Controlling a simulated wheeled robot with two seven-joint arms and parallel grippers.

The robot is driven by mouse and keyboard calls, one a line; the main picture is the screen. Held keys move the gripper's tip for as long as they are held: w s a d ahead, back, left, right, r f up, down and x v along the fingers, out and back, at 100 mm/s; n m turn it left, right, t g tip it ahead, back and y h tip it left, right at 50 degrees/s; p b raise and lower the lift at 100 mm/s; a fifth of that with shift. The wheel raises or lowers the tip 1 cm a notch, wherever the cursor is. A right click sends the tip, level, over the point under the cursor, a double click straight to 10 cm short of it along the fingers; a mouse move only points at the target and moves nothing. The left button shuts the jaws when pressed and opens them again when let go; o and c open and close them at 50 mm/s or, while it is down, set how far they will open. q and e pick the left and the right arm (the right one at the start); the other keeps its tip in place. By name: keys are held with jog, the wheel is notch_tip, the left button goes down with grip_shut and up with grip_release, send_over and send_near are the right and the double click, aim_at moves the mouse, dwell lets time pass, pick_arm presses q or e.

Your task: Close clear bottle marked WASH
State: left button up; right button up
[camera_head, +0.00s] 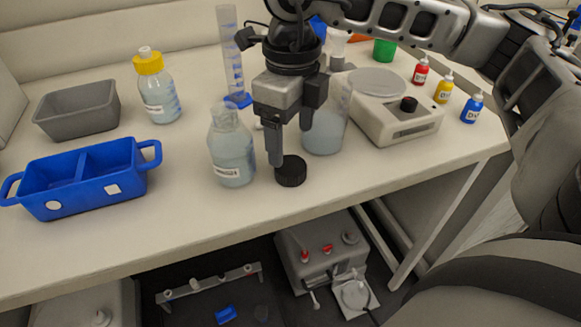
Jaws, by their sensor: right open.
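A clear bottle (231,155) with pale liquid stands upright on the bench, its neck open and uncapped. It has a small white label whose text is too small to read surely. A black screw cap (290,172) lies on the bench just right of the bottle. My right gripper (290,147) points down with its fingers apart, just above and behind the cap in the picture. Nothing shows between the fingers; I cannot tell whether a finger touches the cap. My left gripper is not in view.
A beaker of liquid (325,130) stands close behind the right gripper, beside a scale (394,122). A yellow-capped bottle (157,88), a measuring cylinder (231,60), a grey tray (78,118) and a blue divided bin (83,180) stand left. The front bench strip is clear.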

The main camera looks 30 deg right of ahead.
aim_at(290, 165)
jog(key=shift+f, duration=0.25)
notch_tip(290, 165, down, 5)
jog(key=shift+w+f+p, duration=0.1)
jog(key=shift+p, duration=0.25)
dwell(0.3)
jog(key=c, duration=1)
